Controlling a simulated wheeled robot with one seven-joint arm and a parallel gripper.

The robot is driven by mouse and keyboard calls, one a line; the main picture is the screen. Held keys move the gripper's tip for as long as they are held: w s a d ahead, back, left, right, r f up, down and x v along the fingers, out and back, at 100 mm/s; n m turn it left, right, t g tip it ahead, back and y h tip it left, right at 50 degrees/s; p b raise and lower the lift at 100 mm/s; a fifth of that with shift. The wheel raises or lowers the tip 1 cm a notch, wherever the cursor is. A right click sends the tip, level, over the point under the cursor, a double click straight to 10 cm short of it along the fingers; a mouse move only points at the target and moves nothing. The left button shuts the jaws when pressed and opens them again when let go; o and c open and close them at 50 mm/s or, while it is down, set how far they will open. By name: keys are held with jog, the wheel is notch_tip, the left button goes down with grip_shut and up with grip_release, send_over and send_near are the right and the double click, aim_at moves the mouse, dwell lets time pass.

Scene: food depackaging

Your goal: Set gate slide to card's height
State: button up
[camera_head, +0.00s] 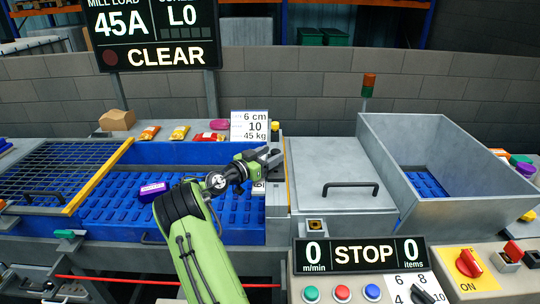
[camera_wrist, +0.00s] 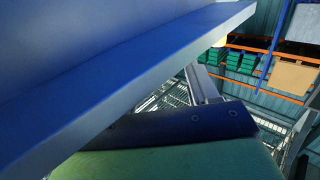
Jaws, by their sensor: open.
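The white card (camera_head: 250,126) stands behind the far edge of the blue conveyor and reads 6 cm, 10 and 45 kg. A grey upright gate post (camera_head: 276,196) stands at the belt's right end, beside the steel cover. I take it to carry the gate slide, but its height setting cannot be read. My gripper (camera_head: 272,157) is open, at the top of this post and just below and right of the card. Whether it touches the slide cannot be told. The wrist view shows a large blue and grey surface close up, and no clear slide.
A purple pack (camera_head: 152,191) lies on the blue belt (camera_head: 115,212). A steel cover with a black handle (camera_head: 350,188) and an open steel hopper (camera_head: 455,195) are on the right. The display (camera_head: 360,254) reads 0, STOP, 0. A mesh guard (camera_head: 60,172) is at left.

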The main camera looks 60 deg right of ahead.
jog(key=shift+s+d, duration=0.1)
jog(key=shift+d, duration=0.2)
jog(key=shift+c, duration=0.3)
grip_shut()
jog(key=shift+a, duration=0.1)
